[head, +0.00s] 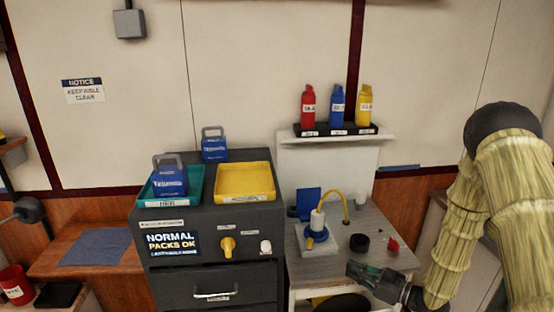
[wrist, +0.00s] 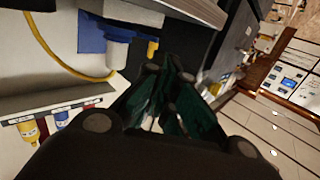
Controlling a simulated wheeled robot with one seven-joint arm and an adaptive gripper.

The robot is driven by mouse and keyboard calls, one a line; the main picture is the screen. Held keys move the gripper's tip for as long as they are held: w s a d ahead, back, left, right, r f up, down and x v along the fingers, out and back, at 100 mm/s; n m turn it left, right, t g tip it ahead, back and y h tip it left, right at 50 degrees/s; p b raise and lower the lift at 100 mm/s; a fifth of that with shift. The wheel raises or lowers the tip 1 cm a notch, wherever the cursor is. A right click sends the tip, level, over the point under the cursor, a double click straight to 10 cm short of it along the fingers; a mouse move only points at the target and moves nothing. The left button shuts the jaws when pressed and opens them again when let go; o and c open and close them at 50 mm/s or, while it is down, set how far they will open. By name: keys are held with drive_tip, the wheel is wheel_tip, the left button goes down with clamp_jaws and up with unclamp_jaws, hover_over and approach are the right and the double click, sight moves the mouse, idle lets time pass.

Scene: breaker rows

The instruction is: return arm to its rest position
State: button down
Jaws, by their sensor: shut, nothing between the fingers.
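My gripper (head: 366,273) is at the lower right in the head view, at the front edge of the grey side table. It is shut and empty. In the wrist view its dark green fingers (wrist: 165,115) are drawn together in the middle. My arm, in a yellowish ribbed cover, comes down from the right side of the head view. The gripper touches nothing that I can make out.
The side table (head: 376,228) holds a blue and white device (head: 318,236) with a yellow hose, a black ring (head: 359,242) and a red piece (head: 393,244). A dark cabinet (head: 265,260) with yellow (head: 245,196) and teal trays (head: 144,203) stands left. Bottles (head: 337,105) stand on a shelf behind.

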drive_tip(key=s+a+f+m+g+h, duration=0.2)
drive_tip(key=s+f+m+h, duration=0.15)
drive_tip(key=s+f, duration=0.4)
drive_tip(key=s+a+f+m+g+h, duration=0.2)
drive_tip(key=s+a+f+h, duration=0.15)
drive_tip(key=f, duration=0.65)
drive_tip(key=s+f+m+g+h, duration=0.2)
drive_tip(key=s+f+g, duration=0.1)
drive_tip(key=s, duration=1.1)
drive_tip(key=s+f+m+g+h, duration=0.1)
drive_tip(key=s+f+g+h, duration=0.2)
drive_tip(key=s, duration=1.1)
drive_tip(key=shift+s+a+f+m+g, duration=0.2)
drive_tip(key=shift+f+m+g, duration=0.15)
drive_tip(key=shift+f+g, duration=0.55)
drive_tip(key=shift+r, duration=0.1)
